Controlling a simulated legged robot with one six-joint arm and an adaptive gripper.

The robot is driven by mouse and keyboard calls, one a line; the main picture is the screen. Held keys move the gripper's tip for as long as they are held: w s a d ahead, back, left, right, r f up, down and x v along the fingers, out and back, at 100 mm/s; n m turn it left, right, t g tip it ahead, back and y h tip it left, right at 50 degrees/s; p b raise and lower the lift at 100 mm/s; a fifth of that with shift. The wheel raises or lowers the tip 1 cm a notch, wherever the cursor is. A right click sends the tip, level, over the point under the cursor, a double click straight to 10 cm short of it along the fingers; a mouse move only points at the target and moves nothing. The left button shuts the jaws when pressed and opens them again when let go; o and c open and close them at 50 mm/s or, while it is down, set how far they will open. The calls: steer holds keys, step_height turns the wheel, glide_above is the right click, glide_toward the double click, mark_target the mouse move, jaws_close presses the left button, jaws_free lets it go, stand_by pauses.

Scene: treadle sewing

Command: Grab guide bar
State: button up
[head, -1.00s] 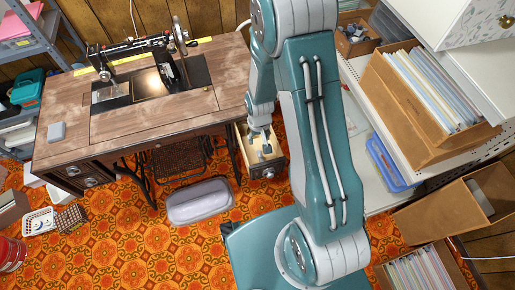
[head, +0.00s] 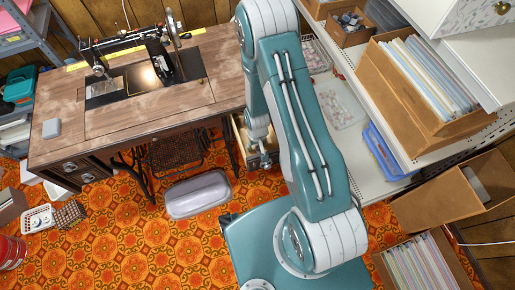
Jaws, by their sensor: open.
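The guide bar cannot be made out for certain. An open wooden drawer (head: 238,136) sticks out from the right end of the sewing table (head: 140,112). Small grey items inside it are too small to tell apart, and my arm covers part of it. My gripper (head: 262,153) points down at the drawer, its fingers over or inside it; I cannot tell which. It is open, and I cannot see it holding anything. The black sewing machine (head: 158,58) stands on the tabletop.
My arm fills the middle of the view. A grey case (head: 198,194) lies on the orange patterned floor, left of the drawer. At right, a white shelf (head: 365,180) holds a blue tray (head: 388,156) and a box of files (head: 420,95).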

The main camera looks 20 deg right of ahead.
steer(key=shift+f, duration=0.2)
jaws_close()
steer(key=shift+r, duration=0.1)
